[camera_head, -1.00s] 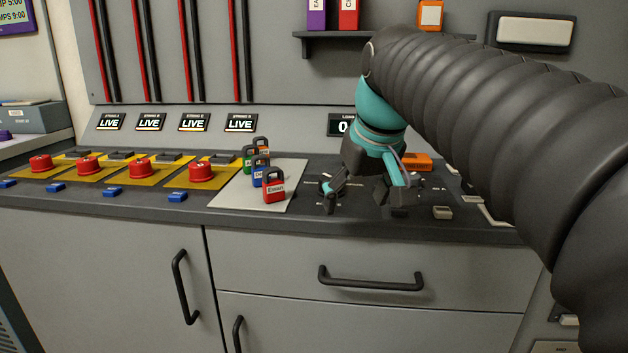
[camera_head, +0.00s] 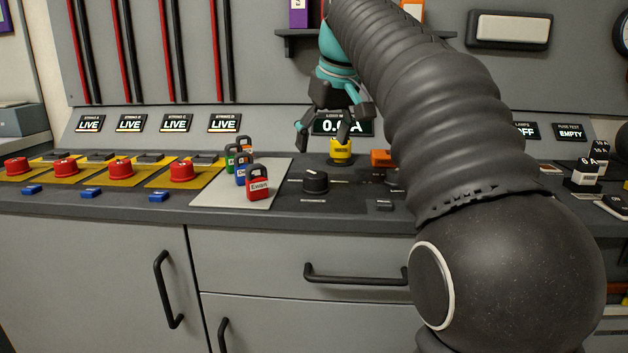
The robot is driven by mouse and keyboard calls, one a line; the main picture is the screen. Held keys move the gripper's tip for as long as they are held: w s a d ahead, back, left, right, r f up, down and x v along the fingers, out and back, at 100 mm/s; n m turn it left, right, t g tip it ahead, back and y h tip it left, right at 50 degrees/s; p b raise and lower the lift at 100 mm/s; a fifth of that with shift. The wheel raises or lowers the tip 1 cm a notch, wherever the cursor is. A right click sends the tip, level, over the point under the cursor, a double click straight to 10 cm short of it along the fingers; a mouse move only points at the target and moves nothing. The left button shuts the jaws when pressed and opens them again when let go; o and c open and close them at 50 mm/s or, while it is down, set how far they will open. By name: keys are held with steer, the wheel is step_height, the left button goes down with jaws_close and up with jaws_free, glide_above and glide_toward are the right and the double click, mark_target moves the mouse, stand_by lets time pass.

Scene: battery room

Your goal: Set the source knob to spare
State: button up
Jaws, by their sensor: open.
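A black round knob (camera_head: 315,182) with a ridged grip stands on the dark console top, right of the grey pad with padlocks. Small labels lie around it, too small to read, so I cannot tell which one it points at. My gripper (camera_head: 323,142) is open and empty. It hangs above and slightly behind the knob, apart from it, in front of the load display.
Several padlocks (camera_head: 257,184) stand on a pale pad (camera_head: 220,193) left of the knob. A yellow part (camera_head: 341,152) and an orange block (camera_head: 382,159) sit behind and right of it. Red buttons (camera_head: 182,171) line the left. My arm hides the console's right middle.

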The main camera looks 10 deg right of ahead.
mark_target(315, 174)
steer(key=b+x, duration=0.1)
steer(key=x, duration=0.8)
steer(key=shift+f+b, duration=0.15)
steer(key=shift+b, duration=0.2)
steer(key=c, duration=1.2)
steer(key=shift+o, duration=0.2)
